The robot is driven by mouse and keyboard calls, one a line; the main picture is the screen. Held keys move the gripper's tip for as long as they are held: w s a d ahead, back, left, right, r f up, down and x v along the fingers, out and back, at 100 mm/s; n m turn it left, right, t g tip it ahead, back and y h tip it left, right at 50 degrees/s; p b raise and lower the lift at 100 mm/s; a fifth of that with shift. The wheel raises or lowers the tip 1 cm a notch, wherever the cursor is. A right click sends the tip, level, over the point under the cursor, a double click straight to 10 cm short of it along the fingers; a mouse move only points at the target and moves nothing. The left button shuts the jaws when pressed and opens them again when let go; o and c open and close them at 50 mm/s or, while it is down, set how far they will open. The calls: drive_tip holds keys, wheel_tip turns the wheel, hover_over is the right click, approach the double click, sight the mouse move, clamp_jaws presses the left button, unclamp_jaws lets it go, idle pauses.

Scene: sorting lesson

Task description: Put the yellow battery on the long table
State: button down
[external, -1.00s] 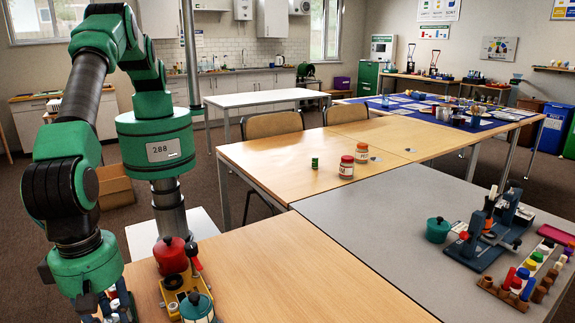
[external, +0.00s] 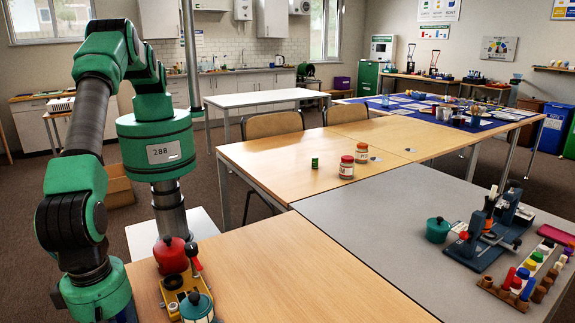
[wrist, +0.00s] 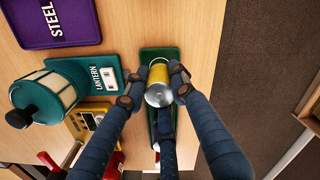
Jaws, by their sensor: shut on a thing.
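A yellow battery (wrist: 158,73) with a silver end shows in the wrist view, over or on a green mat (wrist: 160,53). My gripper (wrist: 157,85) is shut on it, with dark blue fingers around its sides. I cannot tell whether the battery still touches the mat. In the external view my gripper is below the picture's lower edge. A long wooden table (external: 285,160) with a green battery-like cylinder (external: 314,162) and two red-lidded jars (external: 347,167) stands in the middle.
A red kettle (external: 171,255) and a yellow device (external: 187,287) stand on the near wooden table (external: 290,280). A grey table (external: 400,215) holds a teal pot (external: 438,230) and blue clamp-like device (external: 480,240).

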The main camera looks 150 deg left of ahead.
drive_tip(key=shift+f, duration=0.6)
drive_tip(key=shift+f+b, duration=0.3)
drive_tip(key=shift+f, duration=0.1)
drive_tip(key=c, duration=1.4)
unclamp_jaws()
drive_tip(key=shift+o, duration=0.2)
drive_tip(key=shift+r, duration=0.1)
drive_tip(key=r, duration=1.1)
drive_tip(key=shift+s+d+r, duration=0.15)
drive_tip(key=shift+s+r, duration=0.1)
drive_tip(key=shift+r, duration=0.15)
